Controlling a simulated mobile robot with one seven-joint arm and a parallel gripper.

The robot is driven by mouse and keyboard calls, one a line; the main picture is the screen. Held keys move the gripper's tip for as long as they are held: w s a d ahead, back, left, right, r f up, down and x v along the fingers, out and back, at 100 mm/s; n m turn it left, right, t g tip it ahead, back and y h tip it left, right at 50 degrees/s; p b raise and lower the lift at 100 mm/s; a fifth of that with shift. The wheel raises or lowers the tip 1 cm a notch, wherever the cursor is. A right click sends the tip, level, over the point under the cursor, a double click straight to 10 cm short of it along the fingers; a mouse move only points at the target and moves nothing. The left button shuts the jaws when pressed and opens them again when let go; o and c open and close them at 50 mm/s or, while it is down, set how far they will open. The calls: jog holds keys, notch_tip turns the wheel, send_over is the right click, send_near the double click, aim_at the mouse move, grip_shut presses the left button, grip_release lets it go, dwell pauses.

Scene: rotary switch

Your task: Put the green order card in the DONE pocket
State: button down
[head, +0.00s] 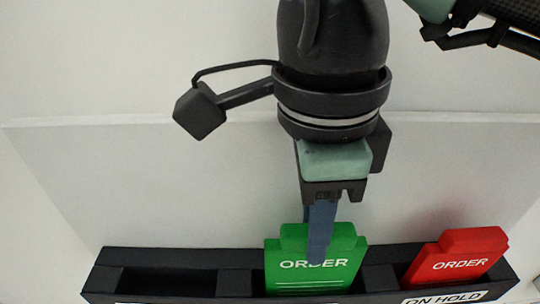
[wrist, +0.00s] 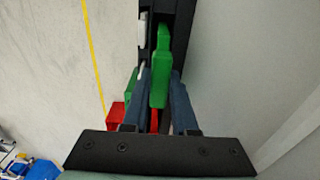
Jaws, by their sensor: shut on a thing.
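The green order card (head: 290,264) stands upright at the middle pocket of the black rack (head: 232,256). My gripper (head: 319,240) is shut on the card's upper part from above, with a blue finger in front of its face. In the wrist view the card (wrist: 160,75) shows between my two blue fingers (wrist: 160,92). The card's lower edge sits low at the rack; how deep it is in the pocket I cannot tell. No DONE label is readable; the labels at the bottom edge are partly cut off.
A red order card (head: 456,258) stands in the right pocket, above a label reading ON HOLD (head: 443,299). The left pocket (head: 167,282) is empty. A pale panel (head: 150,180) stands behind the rack. A yellow line (wrist: 94,60) runs along the floor in the wrist view.

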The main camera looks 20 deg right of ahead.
jog(key=shift+f+b, duration=0.7)
jog(key=shift+f, duration=0.25)
jog(key=c, duration=0.6)
grip_release()
jog(key=shift+r, duration=0.15)
